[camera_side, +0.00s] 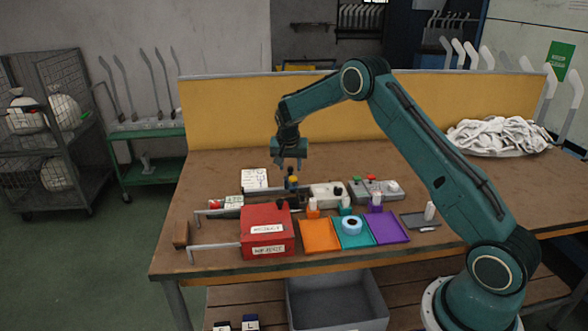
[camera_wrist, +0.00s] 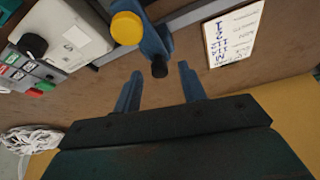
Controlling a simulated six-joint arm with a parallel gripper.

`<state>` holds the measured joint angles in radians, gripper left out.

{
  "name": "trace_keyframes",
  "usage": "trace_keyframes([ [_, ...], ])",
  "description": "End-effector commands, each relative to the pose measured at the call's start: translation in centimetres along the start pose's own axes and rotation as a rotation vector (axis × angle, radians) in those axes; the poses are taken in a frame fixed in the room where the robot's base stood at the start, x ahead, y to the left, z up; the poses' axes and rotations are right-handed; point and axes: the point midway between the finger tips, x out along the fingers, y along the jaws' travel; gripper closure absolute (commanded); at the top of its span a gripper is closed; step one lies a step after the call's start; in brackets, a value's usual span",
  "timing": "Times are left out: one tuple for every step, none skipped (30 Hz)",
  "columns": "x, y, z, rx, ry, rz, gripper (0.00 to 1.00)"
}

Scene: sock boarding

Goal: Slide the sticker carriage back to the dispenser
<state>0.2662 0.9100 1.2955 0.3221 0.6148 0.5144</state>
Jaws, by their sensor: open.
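The sticker carriage (camera_side: 292,183), a small blue piece with a yellow knob, sits on a thin grey rail behind the red box. The wrist view shows the carriage (camera_wrist: 153,42) with a dark tip pointing toward my fingers. A white box, which looks like the dispenser (camera_side: 326,196), stands just to its right in the side view; the wrist view shows it (camera_wrist: 66,36) at upper left. My gripper (camera_side: 291,163) points down above the carriage. In the wrist view my gripper (camera_wrist: 160,87) is open and empty, its fingers apart on either side of the tip's line. I cannot tell if they touch.
A written card (camera_side: 254,179) lies left of the carriage. The red box (camera_side: 267,230) and the orange (camera_side: 319,236), teal and purple trays stand in front. A grey button panel (camera_side: 376,191) is to the right. White socks (camera_side: 498,135) are piled at back right. The table behind is clear.

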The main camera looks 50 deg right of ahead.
Motion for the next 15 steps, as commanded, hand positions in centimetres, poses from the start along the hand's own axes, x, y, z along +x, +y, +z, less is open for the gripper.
trace_keyframes([
  [-0.01,0.0,0.0,0.0,0.0,0.0,0.61],
  [-0.02,0.0,0.0,0.0,0.0,0.0,0.67],
  [-0.02,0.01,0.0,0.0,0.0,0.0,0.74],
  [-0.02,0.01,0.0,0.0,0.0,0.0,0.8],
  [-0.02,0.01,0.0,0.0,0.0,0.0,0.86],
  [-0.03,0.01,0.0,0.0,0.0,0.0,0.94],
  [-0.03,0.01,0.0,0.0,0.0,0.0,1.0],
  [-0.03,0.01,0.0,0.0,0.0,0.0,1.0],
  [-0.04,0.01,0.0,0.0,0.0,0.0,1.0],
  [-0.04,0.01,0.0,0.0,0.0,0.0,1.0],
  [-0.04,0.01,0.0,0.0,0.0,0.0,1.0],
  [-0.04,0.03,-0.01,0.0,0.0,0.0,1.0],
  [-0.04,0.08,-0.02,0.0,0.0,0.0,1.0],
  [-0.03,0.18,-0.04,0.0,0.0,0.001,1.0],
  [-0.01,0.4,-0.1,0.001,-0.001,0.001,1.0],
])
